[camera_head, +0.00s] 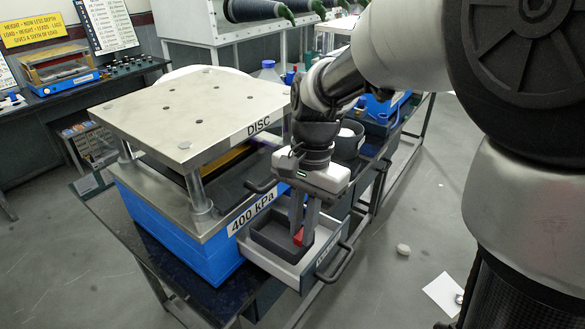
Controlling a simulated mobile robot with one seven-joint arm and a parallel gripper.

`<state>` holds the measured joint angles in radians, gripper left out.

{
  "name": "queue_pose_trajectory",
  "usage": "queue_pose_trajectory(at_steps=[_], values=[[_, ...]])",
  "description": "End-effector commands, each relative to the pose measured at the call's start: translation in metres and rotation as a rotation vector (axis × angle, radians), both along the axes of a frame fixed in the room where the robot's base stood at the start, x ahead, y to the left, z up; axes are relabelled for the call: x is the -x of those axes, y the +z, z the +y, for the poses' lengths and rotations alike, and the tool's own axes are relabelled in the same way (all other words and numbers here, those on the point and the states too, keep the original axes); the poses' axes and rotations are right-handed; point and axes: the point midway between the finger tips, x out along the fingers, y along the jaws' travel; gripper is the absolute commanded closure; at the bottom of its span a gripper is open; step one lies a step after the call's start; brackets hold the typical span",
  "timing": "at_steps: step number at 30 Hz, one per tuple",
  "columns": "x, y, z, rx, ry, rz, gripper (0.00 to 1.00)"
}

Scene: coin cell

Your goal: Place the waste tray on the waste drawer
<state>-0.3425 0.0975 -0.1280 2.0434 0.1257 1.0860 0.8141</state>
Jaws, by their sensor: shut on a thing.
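The waste tray (268,238) is a shallow dark grey open box. It sits in or just above the pulled-out waste drawer (290,272), and I cannot tell whether it touches the drawer floor. The drawer has light grey walls, a dark front with a partly readable label, and a dark bar handle. My gripper (302,238) points down, its fingers shut on the tray at its right side, where a small red part shows between them. The fingers hide part of the tray.
The drawer juts from a blue press marked 400 kPa (190,235) with a steel top plate marked DISC (190,110). Another dark handle (262,186) and a dark bin (348,142) are close behind my gripper. Paper (443,294) lies on the floor at right.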

Motion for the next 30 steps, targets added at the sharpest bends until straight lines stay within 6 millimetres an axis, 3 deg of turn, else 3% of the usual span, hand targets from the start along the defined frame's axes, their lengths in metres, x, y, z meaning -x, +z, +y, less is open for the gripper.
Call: queue_pose_trajectory(at_steps=[9,23,24,27,30], values=[[0.001,-0.046,0.0,0.0,-0.001,0.003,1.0],[-0.002,-0.054,0.003,0.0,0.0,0.0,1.0],[-0.002,-0.054,0.003,0.0,0.0,0.0,0.85],[-0.002,-0.053,0.003,0.0,0.0,0.0,0.68],[-0.002,-0.053,0.003,0.0,0.0,0.0,0.68]])
